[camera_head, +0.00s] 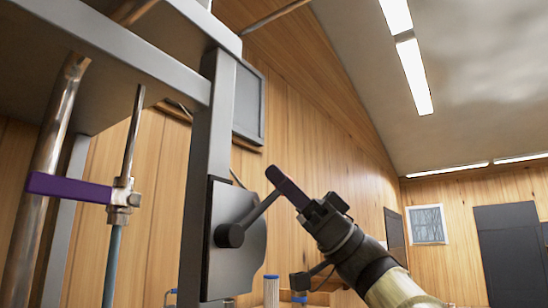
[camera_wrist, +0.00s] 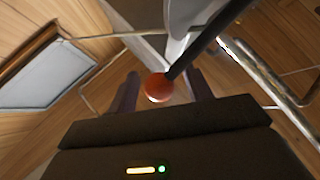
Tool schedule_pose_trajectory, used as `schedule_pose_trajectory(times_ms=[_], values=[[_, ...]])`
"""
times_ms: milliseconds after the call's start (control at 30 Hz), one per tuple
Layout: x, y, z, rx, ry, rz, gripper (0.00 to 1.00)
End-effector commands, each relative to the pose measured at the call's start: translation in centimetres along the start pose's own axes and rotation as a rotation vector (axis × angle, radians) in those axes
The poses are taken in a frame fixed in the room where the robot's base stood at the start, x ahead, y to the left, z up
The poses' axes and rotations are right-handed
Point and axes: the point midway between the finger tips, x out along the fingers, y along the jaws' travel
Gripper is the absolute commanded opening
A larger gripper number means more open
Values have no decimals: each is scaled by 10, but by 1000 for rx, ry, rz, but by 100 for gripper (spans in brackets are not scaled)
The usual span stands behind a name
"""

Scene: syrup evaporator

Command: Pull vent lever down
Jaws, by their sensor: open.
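The vent lever (camera_head: 258,211) is a dark rod that slants up and to the right from a round black hub (camera_head: 230,236) on a grey plate (camera_head: 238,212). Its red ball knob (camera_wrist: 157,88) shows in the wrist view at the end of the dark rod. My gripper (camera_head: 286,186) is at the lever's upper end, reaching in from the lower right. It is open, and the knob lies between its two dark fingers (camera_wrist: 164,86), with gaps visible on both sides. In the head view a finger covers the knob.
A grey steel post (camera_head: 207,150) and frame stand left of the lever. Further left, a purple handle (camera_head: 68,188) sits on a thin vertical pipe, beside a copper pipe (camera_head: 45,170). Wood-panelled walls (camera_head: 330,145) lie behind. The space right of my arm looks clear.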

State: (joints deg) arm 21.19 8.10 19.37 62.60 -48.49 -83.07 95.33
Motion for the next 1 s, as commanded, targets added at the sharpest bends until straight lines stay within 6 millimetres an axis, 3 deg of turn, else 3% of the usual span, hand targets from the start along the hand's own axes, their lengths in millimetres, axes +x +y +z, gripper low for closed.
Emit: schedule_pose_trajectory(times_ms=[133, 467, 733, 1000], values=[[16, 1, -2, 1, 0, 0, 50], [18, 0, 0, 0, 0, 1, 50], [17, 0, 0, 0, 0, 1, 0], [14, 2, 0, -2, 2, 10, 0]])
